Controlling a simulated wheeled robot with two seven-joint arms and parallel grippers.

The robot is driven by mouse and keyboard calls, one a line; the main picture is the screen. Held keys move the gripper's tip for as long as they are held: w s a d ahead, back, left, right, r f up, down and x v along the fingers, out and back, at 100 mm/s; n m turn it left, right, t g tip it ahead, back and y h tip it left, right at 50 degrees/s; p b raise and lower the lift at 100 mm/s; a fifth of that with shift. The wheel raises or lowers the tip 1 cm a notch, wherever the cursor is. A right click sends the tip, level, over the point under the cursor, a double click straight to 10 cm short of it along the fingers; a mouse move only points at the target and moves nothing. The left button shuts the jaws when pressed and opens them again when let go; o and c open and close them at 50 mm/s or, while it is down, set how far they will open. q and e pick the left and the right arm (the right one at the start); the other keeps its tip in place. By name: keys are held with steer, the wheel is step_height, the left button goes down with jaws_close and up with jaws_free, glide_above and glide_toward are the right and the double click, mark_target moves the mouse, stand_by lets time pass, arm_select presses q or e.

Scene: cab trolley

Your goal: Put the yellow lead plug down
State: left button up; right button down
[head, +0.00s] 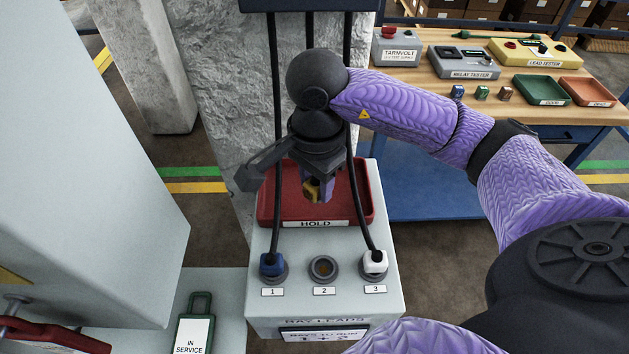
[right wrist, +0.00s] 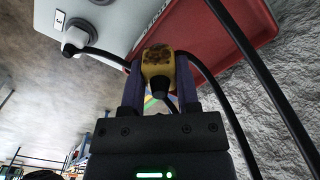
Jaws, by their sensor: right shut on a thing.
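The yellow lead plug (right wrist: 158,66) is between the fingers of my right gripper (right wrist: 160,85), which is shut on it; the plug has dark marks on its face. In the head view the plug (head: 312,190) shows partly below my right gripper (head: 317,188), over the red HOLD tray (head: 364,208). I cannot tell whether the plug touches the tray. The tray also shows in the right wrist view (right wrist: 215,35), behind the plug. My left gripper is not in view.
A blue plug (head: 272,264) sits in socket 1 and a white plug (head: 374,262) in socket 3. Socket 2 (head: 323,268) is empty. Black cables hang around my right gripper. A rough pillar (head: 225,90) stands behind. A workbench (head: 410,75) with testers and trays is at the back right.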

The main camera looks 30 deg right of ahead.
steer(key=w+d+f, duration=0.1)
steer(key=w+d, duration=0.1)
steer(key=w, duration=0.1)
steer(key=w+d+f, duration=0.1)
steer(key=w, duration=0.1)
steer(key=shift+f, duration=0.3)
step_height(320, 180, down, 5)
steer(key=shift+w+r+b, duration=0.1)
steer(key=shift+r+b, duration=0.1)
steer(key=shift+b, duration=0.15)
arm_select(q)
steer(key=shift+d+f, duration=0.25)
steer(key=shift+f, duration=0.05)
arm_select(e)
steer(key=shift+d, duration=0.1)
steer(key=shift+c, duration=1.7)
jaws_free()
steer(key=shift+r, duration=0.1)
arm_select(q)
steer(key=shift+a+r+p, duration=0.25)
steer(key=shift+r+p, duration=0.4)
steer(key=shift+p, duration=0.05)
arm_select(e)
step_height(320, 180, up, 12)
